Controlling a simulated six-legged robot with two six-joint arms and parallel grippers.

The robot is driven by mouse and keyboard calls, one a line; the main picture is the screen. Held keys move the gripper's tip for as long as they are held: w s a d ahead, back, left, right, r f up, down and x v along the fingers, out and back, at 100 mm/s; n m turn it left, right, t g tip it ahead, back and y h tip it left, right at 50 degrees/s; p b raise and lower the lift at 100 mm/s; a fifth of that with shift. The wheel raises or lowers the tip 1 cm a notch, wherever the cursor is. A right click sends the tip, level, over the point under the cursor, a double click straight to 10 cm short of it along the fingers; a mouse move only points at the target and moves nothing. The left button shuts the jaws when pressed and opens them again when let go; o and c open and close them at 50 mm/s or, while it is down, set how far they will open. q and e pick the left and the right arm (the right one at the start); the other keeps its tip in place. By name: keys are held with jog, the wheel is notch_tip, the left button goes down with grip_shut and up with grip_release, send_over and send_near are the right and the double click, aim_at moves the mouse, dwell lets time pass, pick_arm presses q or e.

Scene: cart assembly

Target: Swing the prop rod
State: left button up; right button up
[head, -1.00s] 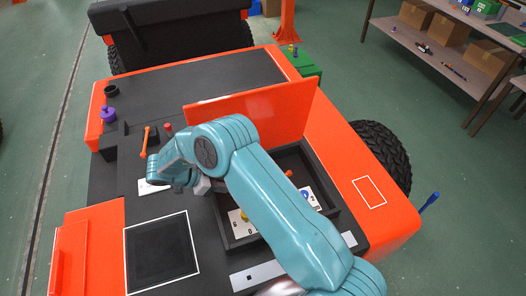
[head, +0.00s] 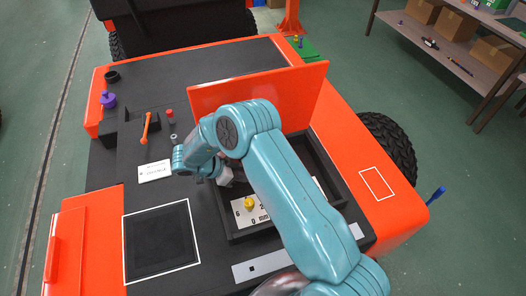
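I cannot single out the prop rod for certain. An orange lid (head: 290,98) stands raised behind an open black bay (head: 240,238) in the cart top. My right arm comes in from the lower right and crosses the bay, hiding much of its inside. My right gripper (head: 226,178) is at the bay's left edge, partly hidden by its wrist; I cannot see whether its fingers are open. A thin orange bar with a rounded end (head: 147,126) stands left of the wrist, apart from it. My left gripper is not in view.
A white panel with a yellow knob (head: 249,203) lies in the bay. A red-topped peg (head: 169,113), a purple knob (head: 108,99) and a white label plate (head: 155,171) are on the deck to the left. A white-outlined black square (head: 161,242) is clear.

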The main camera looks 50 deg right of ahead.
jog(key=r+p, duration=0.2)
jog(key=shift+s+d+r, duration=0.2)
jog(key=shift+r, duration=0.15)
jog(key=shift+w+d+r+p, duration=0.1)
jog(key=shift+r+p, duration=0.35)
jog(key=shift+p, duration=0.05)
jog(key=shift+r, duration=0.3)
jog(key=shift+p, duration=0.3)
